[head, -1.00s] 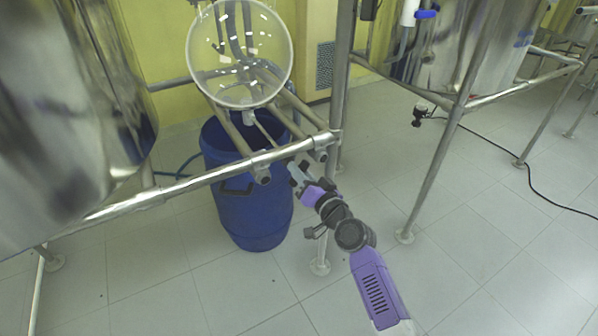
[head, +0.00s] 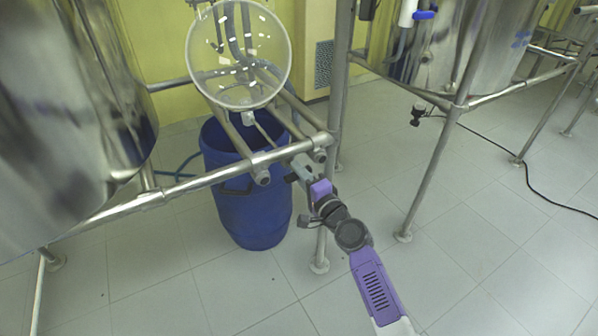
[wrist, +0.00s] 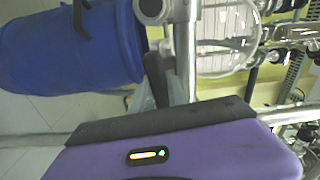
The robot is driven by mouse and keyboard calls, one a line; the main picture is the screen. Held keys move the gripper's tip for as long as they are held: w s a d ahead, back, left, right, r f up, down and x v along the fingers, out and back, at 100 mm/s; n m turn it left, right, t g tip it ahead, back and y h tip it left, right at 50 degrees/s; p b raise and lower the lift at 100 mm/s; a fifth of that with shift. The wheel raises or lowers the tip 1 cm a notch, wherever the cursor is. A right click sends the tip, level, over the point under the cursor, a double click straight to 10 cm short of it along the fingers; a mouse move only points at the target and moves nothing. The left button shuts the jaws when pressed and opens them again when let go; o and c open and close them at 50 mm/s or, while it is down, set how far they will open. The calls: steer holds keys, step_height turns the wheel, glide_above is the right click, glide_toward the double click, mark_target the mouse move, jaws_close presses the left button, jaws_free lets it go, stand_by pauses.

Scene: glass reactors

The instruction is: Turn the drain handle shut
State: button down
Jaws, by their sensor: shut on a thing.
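My gripper (head: 303,168) is at the steel frame's right corner, just below and right of the rail end in the head view. Its purple body and dark edge fill the bottom of the wrist view, with dark finger parts reaching up from it. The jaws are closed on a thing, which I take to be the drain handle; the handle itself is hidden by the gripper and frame. The glass reactor (head: 238,55) hangs above and to the left, its drain outlet (head: 248,118) at its bottom. The reactor also shows in the wrist view (wrist: 228,40).
A blue barrel (head: 250,212) stands under the reactor; it shows at upper left in the wrist view (wrist: 70,45). Steel rails (head: 190,184) and a leg (head: 338,75) close in around my gripper. A steel tank (head: 75,110) is at left.

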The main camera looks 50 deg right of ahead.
steer(key=shift+m, duration=0.5)
steer(key=shift+f, duration=0.1)
steer(key=c, duration=1.3)
jaws_free()
steer(key=shift+s, duration=0.15)
steer(key=v, duration=0.7)
steer(key=shift+s+a, duration=0.1)
steer(key=shift+s, duration=0.2)
